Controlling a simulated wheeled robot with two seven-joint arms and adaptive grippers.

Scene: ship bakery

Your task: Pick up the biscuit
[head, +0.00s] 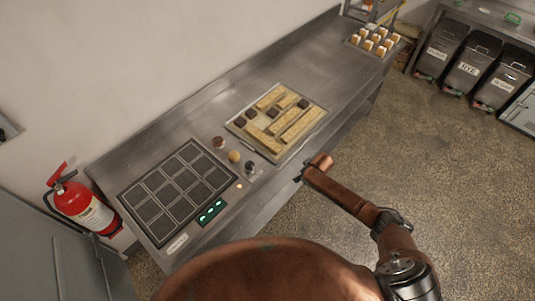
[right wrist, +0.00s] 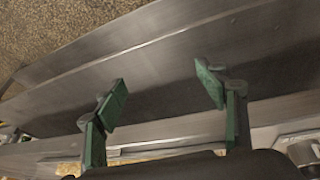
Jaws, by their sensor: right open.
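A small round tan piece, which looks like the biscuit (head: 234,156), lies on the steel counter (head: 215,110) between the black grid plate and the tray in the head view. My right gripper (head: 299,178) is at the counter's front edge, to the right of the biscuit and apart from it. In the right wrist view the gripper (right wrist: 162,90) has its green-padded fingers spread wide with nothing between them. The biscuit cannot be made out in that view. My left gripper is not in view.
A dark round piece (head: 218,142) and a small dark fixture (head: 251,167) are near the biscuit. The black grid plate (head: 150,210) is at left. A far tray (head: 356,45) holds small pieces.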

